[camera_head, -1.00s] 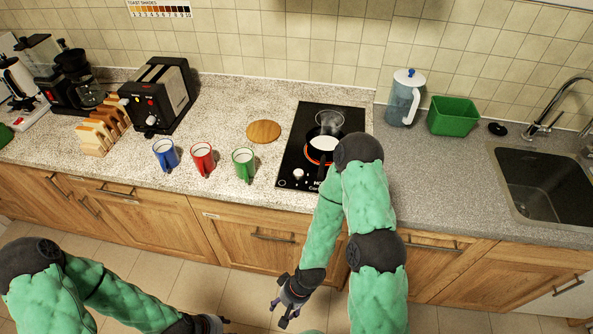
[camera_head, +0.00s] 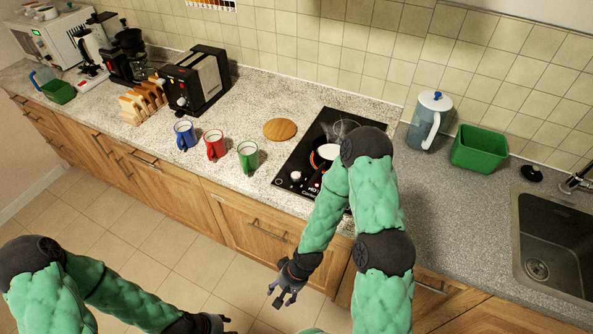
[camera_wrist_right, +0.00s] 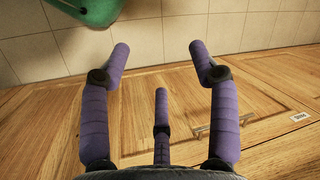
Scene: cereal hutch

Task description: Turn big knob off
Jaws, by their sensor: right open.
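The black hob (camera_head: 307,149) sits on the counter near the middle of the head view. A pale knob (camera_head: 295,175) is at its front left corner. A pan with white contents (camera_head: 328,152) stands on the hob, with a red glow beside it, partly hidden by my right arm. My right gripper (camera_head: 275,295) hangs low in front of the cabinets, away from the knob. In the right wrist view its purple fingers (camera_wrist_right: 160,75) are spread and empty, facing cabinet doors. My left gripper (camera_head: 222,325) is at the bottom edge; its jaws are unclear.
Blue (camera_head: 185,135), red (camera_head: 214,145) and green (camera_head: 248,157) mugs stand left of the hob. A round wooden board (camera_head: 280,129) lies behind them. A toaster (camera_head: 195,80) is further left. A jug (camera_head: 429,121), green bin (camera_head: 479,149) and sink (camera_head: 555,245) are right.

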